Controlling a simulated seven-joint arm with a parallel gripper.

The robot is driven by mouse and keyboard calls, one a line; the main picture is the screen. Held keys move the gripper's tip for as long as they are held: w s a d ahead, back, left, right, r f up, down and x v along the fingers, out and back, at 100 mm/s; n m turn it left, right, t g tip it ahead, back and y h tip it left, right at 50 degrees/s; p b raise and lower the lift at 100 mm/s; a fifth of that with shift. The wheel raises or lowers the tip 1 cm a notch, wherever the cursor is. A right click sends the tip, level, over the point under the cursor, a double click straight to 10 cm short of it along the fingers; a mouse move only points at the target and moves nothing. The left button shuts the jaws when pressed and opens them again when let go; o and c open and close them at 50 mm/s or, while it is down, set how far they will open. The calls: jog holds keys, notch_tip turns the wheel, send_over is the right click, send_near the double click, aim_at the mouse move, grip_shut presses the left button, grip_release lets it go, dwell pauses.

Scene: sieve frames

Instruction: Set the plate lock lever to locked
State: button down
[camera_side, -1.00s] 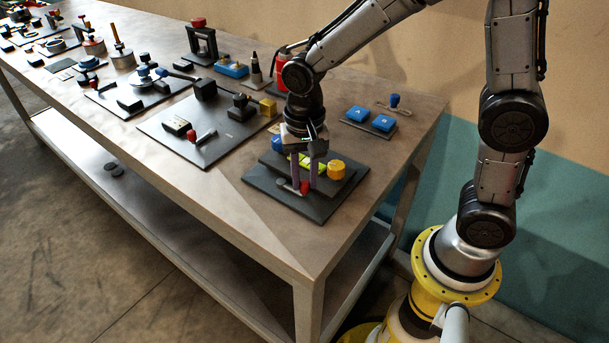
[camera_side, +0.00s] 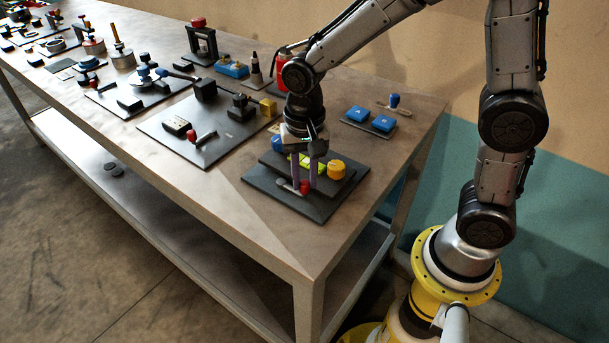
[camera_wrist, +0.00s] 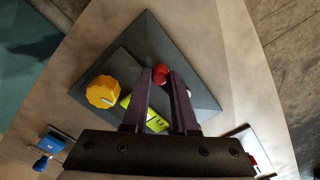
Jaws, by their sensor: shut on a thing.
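The dark plate (camera_side: 318,209) lies at the near right end of the bench. Its lock lever has a red knob (camera_side: 305,187) and a short pale arm (camera_side: 286,186) near the plate's front edge. My gripper (camera_side: 304,184) points down with its two purple fingers shut on the red knob. In the wrist view the red knob (camera_wrist: 160,72) sits between the fingertips of my gripper (camera_wrist: 163,74). The fingers hide part of the lever. I cannot read any lock marking.
A panel with blue buttons (camera_side: 383,123) stands behind. Another dark plate (camera_side: 212,145) lies left. The bench between is clear.

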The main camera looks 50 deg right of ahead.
jog(key=shift+r, duration=0.1)
dwell(0.6)
jog(key=m, duration=0.1)
jog(key=a+m, duration=0.2)
jog(key=m, duration=0.1)
jog(key=shift+w+a, duration=0.1)
jog(key=shift+w, duration=0.15)
jog(key=a+m, duration=0.1)
jog(key=m, duration=0.1)
jog(key=w+m, duration=0.1)
jog(key=shift+a+m, duration=0.4)
jog(key=m, duration=0.1)
jog(key=w+a+m, duration=0.1)
jog(key=m, duration=0.1)
jog(key=w+m, duration=0.1)
jog(key=shift+a+m, duration=0.25)
jog(key=shift+m, duration=0.05)
jog(key=shift+w+a+m, duration=0.2)
jog(key=shift+w+m, duration=0.4)
jog(key=shift+m, duration=0.55)
jog(key=shift+w+a+m, duration=0.15)
jog(key=shift+w+m, duration=0.4)
jog(key=shift+m, duration=0.6)
jog(key=c, duration=0.7)
grip_release()
